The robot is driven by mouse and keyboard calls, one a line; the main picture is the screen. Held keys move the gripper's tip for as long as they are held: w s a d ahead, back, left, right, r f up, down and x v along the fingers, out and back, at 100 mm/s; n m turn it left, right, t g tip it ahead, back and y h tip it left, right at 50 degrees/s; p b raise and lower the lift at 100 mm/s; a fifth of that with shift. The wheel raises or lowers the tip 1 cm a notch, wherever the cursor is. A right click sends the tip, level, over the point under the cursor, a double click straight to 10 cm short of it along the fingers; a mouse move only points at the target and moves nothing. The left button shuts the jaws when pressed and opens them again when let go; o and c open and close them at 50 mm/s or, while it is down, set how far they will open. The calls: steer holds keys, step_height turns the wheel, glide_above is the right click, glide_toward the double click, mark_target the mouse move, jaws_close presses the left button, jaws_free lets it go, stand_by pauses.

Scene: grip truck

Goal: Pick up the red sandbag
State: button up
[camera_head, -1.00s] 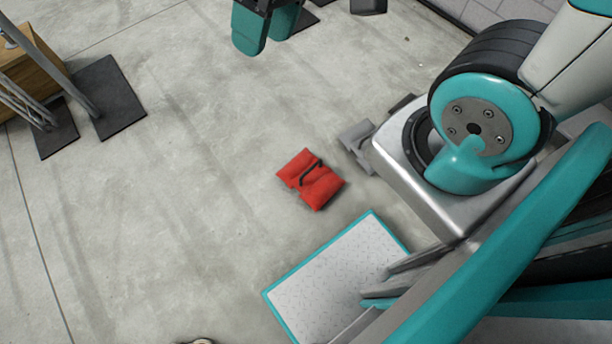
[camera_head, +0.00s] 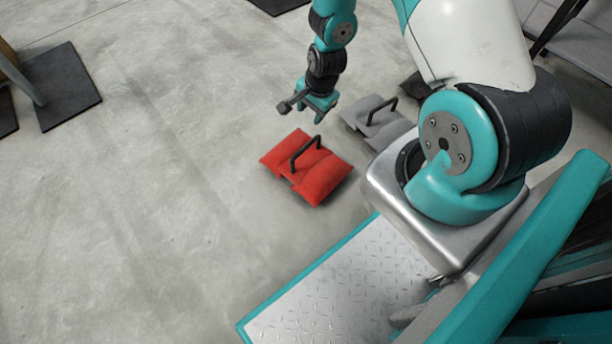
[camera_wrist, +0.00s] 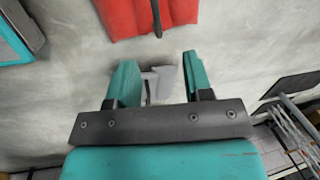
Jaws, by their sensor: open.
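The red sandbag (camera_head: 322,178) lies flat on the concrete floor near the middle of the head view. Its black handle (camera_head: 305,150) stands up from its top as an arch. My gripper (camera_head: 301,112) is open and empty, above the floor just beyond the bag in the head view, apart from it. In the wrist view the red sandbag (camera_wrist: 118,18) shows at the top edge, partly cut off, with its dark handle. There my open gripper fingers (camera_wrist: 160,72) point toward the floor and the bag lies beyond their tips.
A grey sandbag (camera_head: 378,124) with a black handle lies close to the right of the red one. A darker object (camera_head: 416,86) lies beyond it. Dark stand plates (camera_head: 60,90) are at the left. The floor left of the red bag is clear.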

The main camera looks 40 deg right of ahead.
steer(key=b, duration=0.7)
glide_above(305, 146)
steer(key=s, duration=0.2)
steer(key=shift+m, duration=0.3)
steer(key=x, duration=0.4)
steer(key=s+x, duration=0.1)
steer(key=x, duration=0.4)
steer(key=s+d+x, duration=0.1)
steer(key=x, duration=0.3)
steer(key=shift+s+d+f, duration=0.1)
steer(key=shift+f, duration=0.45)
steer(key=b+x, duration=0.4)
steer(key=x, duration=0.2)
steer(key=shift+f+b, duration=0.15)
steer(key=shift+b, duration=0.25)
steer(key=shift+c, duration=0.4)
jaws_close()
steer(key=shift+r, duration=0.25)
